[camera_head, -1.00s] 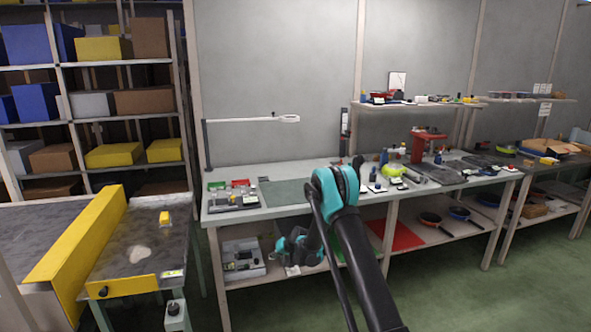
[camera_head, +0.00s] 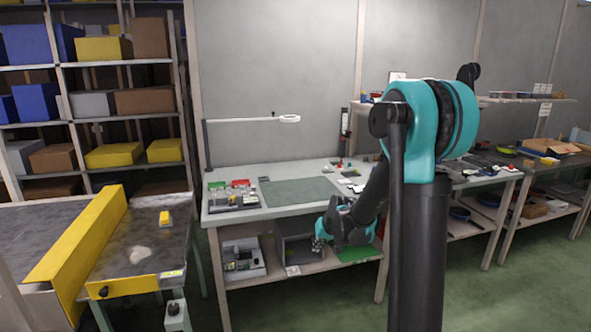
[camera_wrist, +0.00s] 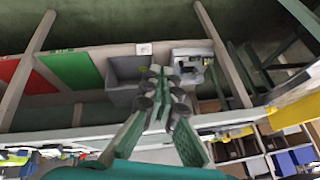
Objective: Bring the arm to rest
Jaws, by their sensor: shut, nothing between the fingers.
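My arm, black and teal, stands raised on the right of the head view, in front of the workbench (camera_head: 240,214). Its forearm slopes down to the left. My gripper (camera_head: 321,238) hangs at the lower end, in front of the open shelf under the bench top. In the wrist view my gripper (camera_wrist: 160,78) is shut and empty, with its two green-sided fingers close together. The fingers cover part of the under-bench shelf behind them. No object is held.
A grey bin (camera_wrist: 125,72) and a light box of parts (camera_head: 242,258) stand on the under-bench shelf beside a green mat (camera_wrist: 72,68). A conveyor with a yellow guard (camera_head: 80,245) is at left. Green floor (camera_head: 290,312) shows in front of the bench.

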